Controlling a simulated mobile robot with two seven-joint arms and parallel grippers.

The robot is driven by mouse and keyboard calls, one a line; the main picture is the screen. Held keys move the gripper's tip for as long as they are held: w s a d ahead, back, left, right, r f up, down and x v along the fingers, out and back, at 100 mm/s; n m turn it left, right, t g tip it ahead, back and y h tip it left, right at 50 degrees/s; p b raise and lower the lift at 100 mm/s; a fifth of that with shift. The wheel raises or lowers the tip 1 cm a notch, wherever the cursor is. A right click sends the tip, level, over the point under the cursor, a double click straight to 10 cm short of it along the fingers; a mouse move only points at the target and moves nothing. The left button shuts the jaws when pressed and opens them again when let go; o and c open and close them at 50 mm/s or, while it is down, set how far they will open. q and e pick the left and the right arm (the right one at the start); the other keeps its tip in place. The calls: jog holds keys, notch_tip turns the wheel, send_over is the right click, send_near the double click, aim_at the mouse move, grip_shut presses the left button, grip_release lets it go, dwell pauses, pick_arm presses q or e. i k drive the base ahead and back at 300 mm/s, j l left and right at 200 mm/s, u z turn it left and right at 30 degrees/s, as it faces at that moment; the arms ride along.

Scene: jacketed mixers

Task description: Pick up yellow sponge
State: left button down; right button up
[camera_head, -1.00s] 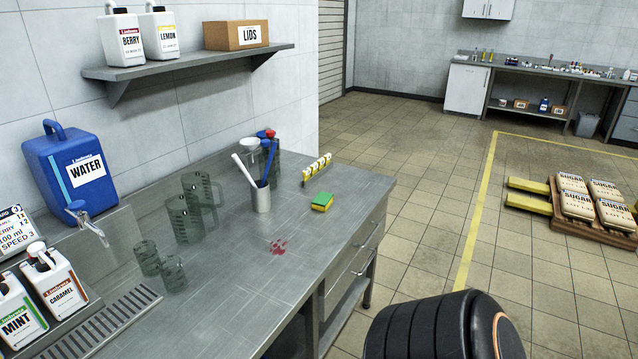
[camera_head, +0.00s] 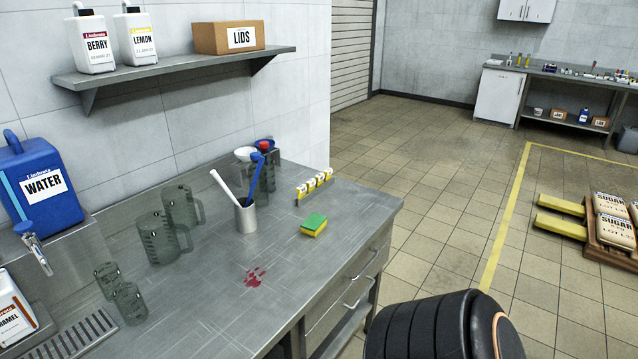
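The yellow sponge (camera_head: 314,225) with a green top lies on the grey metal counter (camera_head: 215,290), near its right end. It is apart from the utensil cup (camera_head: 245,217) to its left and from a small yellow numbered strip (camera_head: 315,185) behind it. A black rounded part of my own body shows at the bottom right, with a copper-coloured ring. Neither gripper can be seen, and nothing touches the sponge.
A red stain (camera_head: 255,277) marks the counter in front of the sponge. Clear jugs (camera_head: 160,238), small beakers (camera_head: 130,303) and a blue water container (camera_head: 42,185) stand to the left. A wall shelf (camera_head: 170,70) hangs above. Open floor lies right of the counter.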

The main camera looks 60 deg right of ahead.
aim_at(316, 222)
jog(key=k+l, duration=0.1)
jog(key=l, duration=0.35)
jog(key=k+l, duration=0.1)
jog(key=l, duration=0.4)
jog(key=k+l, duration=0.15)
jog(key=l, duration=0.3)
jog(key=k+l+u, duration=0.1)
jog(key=l, duration=0.35)
